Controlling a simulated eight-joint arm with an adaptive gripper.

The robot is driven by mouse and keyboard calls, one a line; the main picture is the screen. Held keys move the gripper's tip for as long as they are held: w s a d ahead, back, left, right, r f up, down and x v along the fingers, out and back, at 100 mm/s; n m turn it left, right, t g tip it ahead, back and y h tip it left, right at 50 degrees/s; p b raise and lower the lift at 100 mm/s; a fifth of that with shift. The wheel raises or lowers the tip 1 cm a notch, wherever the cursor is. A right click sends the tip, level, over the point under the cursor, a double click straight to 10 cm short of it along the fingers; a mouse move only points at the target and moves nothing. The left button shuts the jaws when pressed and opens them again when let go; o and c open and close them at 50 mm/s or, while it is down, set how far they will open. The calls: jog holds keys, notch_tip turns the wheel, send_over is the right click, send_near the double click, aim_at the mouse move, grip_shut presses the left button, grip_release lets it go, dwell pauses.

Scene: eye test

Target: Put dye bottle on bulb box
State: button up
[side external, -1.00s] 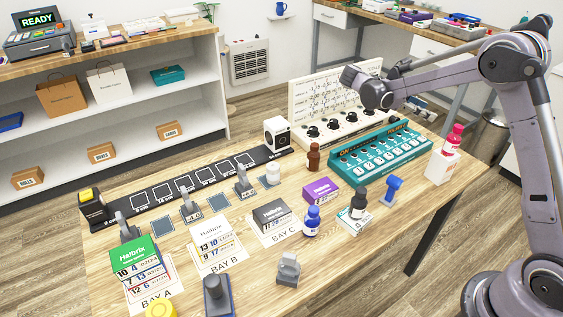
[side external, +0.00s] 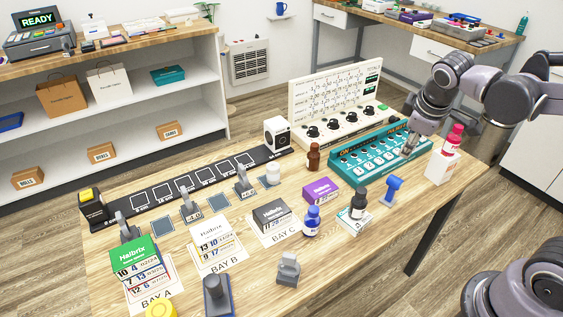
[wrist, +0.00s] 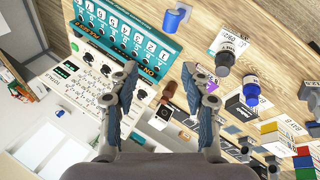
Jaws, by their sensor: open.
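No label that I can read says dye bottle or bulb box. Several bottles stand on the table: a blue one (side external: 312,222), a dark one (side external: 358,205), a brown one (side external: 313,157) and a red one (side external: 455,137). The red bottle is on top of a white box (side external: 440,168). Small boxes include a purple one (side external: 320,190) and a dark grey one (side external: 271,214). My gripper (side external: 407,152) is open and empty, low over the teal button panel (side external: 350,172). In the wrist view, my fingers (wrist: 159,75) are apart; the blue bottle (wrist: 251,94) and dark bottle (wrist: 224,63) are to their right.
A cream knob panel (side external: 335,108) stands behind the teal panel. A blue stand-like object (side external: 392,187) is right of the dark bottle. Green (side external: 134,254) and white (side external: 212,230) boxes, grey holders and a black strip (side external: 175,190) fill the left side. Bare wood lies at the front right.

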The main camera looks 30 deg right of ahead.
jog(key=s+a+f+m+t+y, duration=0.1)
jog(key=s+a+m+t+y, duration=0.2)
jog(key=a, duration=0.5)
jog(key=shift+s+a+f+m+t+y, duration=0.15)
jog(key=shift+s+f+m+t+y, duration=0.2)
jog(key=shift+s+m, duration=0.5)
